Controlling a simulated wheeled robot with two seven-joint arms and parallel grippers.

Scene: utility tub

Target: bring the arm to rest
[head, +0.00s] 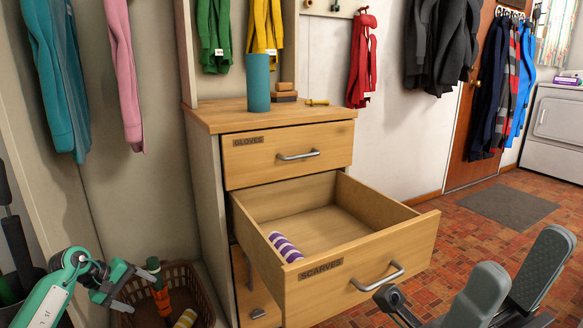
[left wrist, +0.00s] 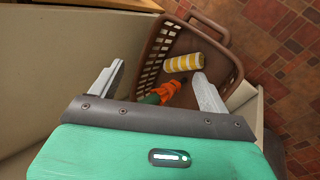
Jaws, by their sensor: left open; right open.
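My left gripper (head: 134,290) is in the lower left of the head view, beside and above a brown basket (head: 204,300). In the left wrist view, the fingers of my left gripper (left wrist: 155,74) are spread apart with nothing held between them. The basket (left wrist: 232,68) lies beyond them, with a yellow-and-white striped roll (left wrist: 183,62) and an orange-and-green item (left wrist: 162,93) inside. What appears to be my right gripper (head: 512,280) is at the lower right of the head view, its grey pads apart and empty.
The wooden dresser has its scarves drawer (head: 362,283) pulled out, with a purple-and-white roll (head: 285,247) inside. The gloves drawer (head: 288,155) is shut. A teal cylinder (head: 258,84) stands on top. Clothes hang above. Open tiled floor (head: 455,240) lies to the right.

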